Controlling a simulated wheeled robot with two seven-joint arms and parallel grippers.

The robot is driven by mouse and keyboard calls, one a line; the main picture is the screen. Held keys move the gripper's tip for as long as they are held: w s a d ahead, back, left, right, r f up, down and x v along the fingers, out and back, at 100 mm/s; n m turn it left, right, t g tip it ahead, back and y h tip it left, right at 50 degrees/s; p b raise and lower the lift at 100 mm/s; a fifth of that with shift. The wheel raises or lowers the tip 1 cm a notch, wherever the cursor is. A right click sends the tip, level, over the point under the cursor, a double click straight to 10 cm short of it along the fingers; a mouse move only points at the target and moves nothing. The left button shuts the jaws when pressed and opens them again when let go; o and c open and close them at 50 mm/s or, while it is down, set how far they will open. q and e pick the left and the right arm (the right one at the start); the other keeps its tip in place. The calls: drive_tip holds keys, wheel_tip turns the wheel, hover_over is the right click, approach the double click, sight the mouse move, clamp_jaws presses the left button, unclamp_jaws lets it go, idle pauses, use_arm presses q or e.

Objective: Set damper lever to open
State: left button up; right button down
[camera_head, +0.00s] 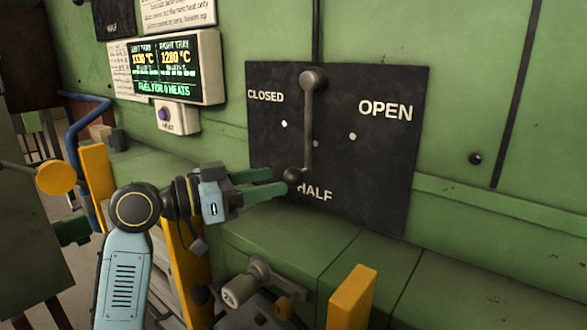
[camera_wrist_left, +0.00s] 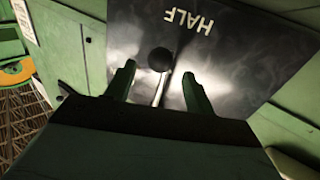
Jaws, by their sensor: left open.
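The damper lever (camera_head: 308,130) is a grey arm hanging down from a round pivot at the top of a dark plate (camera_head: 385,180). Its black ball knob (camera_head: 293,175) is at the lower end, just above the word HALF. The plate reads CLOSED at left and OPEN at right. My left gripper (camera_head: 278,182) comes in from the left with its fingers at the knob. In the left wrist view the knob (camera_wrist_left: 161,59) shows between and slightly beyond the two open fingertips, with no clear contact. My right gripper is not in view.
A display (camera_head: 165,68) with temperature readings and a box with a purple button (camera_head: 164,114) are on the green wall at left. Yellow posts (camera_head: 350,298) and a grey handle (camera_head: 245,285) stand below the plate. A green ledge (camera_head: 300,245) runs under it.

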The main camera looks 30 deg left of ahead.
sight(286, 177)
use_arm(q)
drive_tip(key=p+x, duration=0.1)
drive_tip(key=x, duration=0.3)
drive_tip(key=shift+w+d+r, duration=0.1)
drive_tip(key=shift+w, duration=0.1)
drive_tip(key=shift+w+d, duration=0.3)
drive_tip(key=shift+w, duration=0.15)
drive_tip(key=shift+c, duration=0.5)
clamp_jaws()
drive_tip(key=shift+w+d, duration=0.15)
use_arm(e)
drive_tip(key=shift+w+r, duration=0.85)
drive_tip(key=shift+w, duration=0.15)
